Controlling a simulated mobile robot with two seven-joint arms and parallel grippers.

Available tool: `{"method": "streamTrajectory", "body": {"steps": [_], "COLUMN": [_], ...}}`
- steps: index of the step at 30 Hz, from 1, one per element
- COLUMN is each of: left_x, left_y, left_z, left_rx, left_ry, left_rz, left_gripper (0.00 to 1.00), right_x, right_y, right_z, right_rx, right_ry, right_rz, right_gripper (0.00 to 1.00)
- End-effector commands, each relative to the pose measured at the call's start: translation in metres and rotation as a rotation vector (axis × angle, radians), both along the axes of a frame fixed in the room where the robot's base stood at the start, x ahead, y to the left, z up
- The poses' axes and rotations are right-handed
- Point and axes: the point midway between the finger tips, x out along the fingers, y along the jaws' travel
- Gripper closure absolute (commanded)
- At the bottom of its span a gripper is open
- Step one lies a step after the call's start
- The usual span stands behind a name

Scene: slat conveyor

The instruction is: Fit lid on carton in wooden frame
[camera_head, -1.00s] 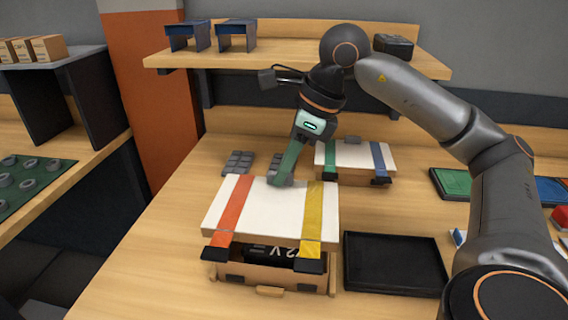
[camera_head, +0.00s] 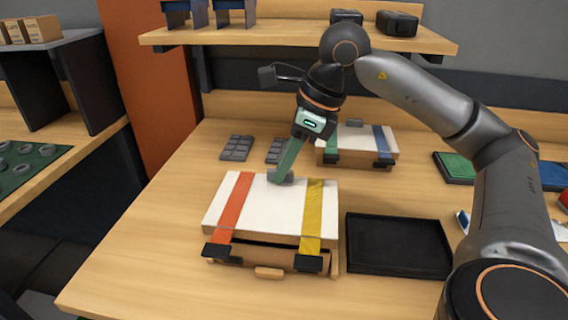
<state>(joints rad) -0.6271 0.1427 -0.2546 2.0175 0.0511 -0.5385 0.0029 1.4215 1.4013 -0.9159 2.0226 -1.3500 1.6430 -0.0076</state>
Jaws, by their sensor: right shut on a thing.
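The white lid (camera_head: 270,208), with an orange strap on its left and a yellow strap on its right, lies over the carton (camera_head: 268,256) on the table. A dark gap shows under its front edge, so it does not look fully flush there. Black clips hang at the straps' front ends. The wooden frame (camera_head: 269,272) shows only as a low piece at the carton's front and a strip at its right. My right gripper (camera_head: 281,178) is shut on the grey grip at the lid's back edge. The carton's inside is hidden. My left gripper is not in view.
A black tray (camera_head: 398,246) stands close to the right of the carton. Behind is a second white-lidded box (camera_head: 356,143) with green and blue straps. Grey pads (camera_head: 237,148) lie at the back left. A wooden shelf (camera_head: 290,38) spans the back. The table's front left is clear.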

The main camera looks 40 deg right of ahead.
Motion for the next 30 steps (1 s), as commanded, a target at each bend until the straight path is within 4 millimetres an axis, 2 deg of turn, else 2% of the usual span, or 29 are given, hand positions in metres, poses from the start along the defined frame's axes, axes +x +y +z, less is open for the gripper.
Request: {"method": "streamTrajectory", "body": {"steps": [17,30], "left_x": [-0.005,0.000], "left_y": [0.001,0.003], "left_z": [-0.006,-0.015], "left_rx": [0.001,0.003], "left_ry": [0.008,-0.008], "left_rz": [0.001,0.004], "left_gripper": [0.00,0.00], "right_x": [0.000,0.000], "right_y": [0.000,0.000], "right_z": [-0.003,-0.023], "right_rx": [0.000,0.000], "right_ry": [0.000,0.001], "right_rz": [0.000,0.000], "right_gripper": [1.00,1.00]}}
